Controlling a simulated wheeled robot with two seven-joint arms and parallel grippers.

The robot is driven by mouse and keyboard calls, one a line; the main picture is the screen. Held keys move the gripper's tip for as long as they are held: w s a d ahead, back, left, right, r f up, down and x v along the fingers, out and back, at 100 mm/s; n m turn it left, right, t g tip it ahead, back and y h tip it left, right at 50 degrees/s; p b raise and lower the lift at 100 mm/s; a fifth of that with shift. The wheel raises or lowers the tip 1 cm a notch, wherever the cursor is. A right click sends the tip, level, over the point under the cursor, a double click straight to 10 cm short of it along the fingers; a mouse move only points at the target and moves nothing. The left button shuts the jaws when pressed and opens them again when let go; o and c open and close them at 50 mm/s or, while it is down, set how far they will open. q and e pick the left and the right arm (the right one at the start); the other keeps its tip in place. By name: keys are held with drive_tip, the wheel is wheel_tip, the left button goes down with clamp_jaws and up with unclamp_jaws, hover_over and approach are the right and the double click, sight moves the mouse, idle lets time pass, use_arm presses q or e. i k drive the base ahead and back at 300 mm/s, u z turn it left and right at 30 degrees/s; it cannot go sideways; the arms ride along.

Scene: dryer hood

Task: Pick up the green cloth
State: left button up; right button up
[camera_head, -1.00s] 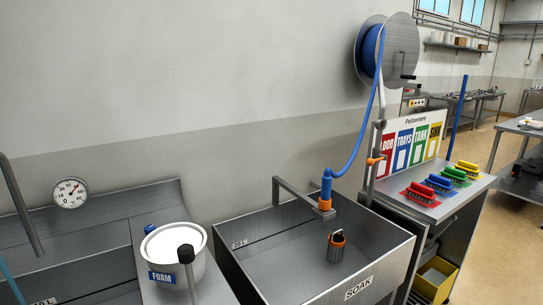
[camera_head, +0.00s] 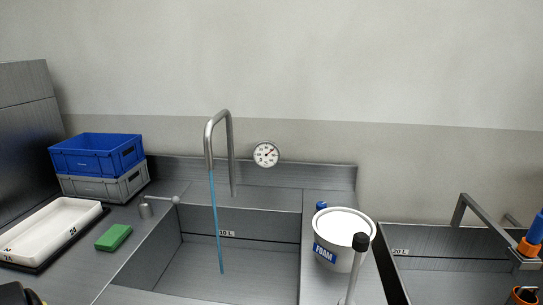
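The green cloth (camera_head: 113,237) looks like a small folded rectangular pad. It lies flat on the metal counter left of the sink, just right of a white tray. Nothing touches it. A dark shape at the bottom left corner appears to be part of my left arm or gripper (camera_head: 18,293), nearer the camera and below-left of the cloth. It is cut off by the frame edge, so its fingers cannot be made out. My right gripper is not in view.
The white tray (camera_head: 48,230) borders the cloth's left. Blue (camera_head: 97,156) and grey (camera_head: 103,184) crates are stacked behind. The sink (camera_head: 250,255), with a tall tap (camera_head: 229,150) running water, is to the right, then a FOAM bucket (camera_head: 340,245).

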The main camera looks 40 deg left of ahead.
sight(110, 242)
drive_tip(key=u, duration=2.45)
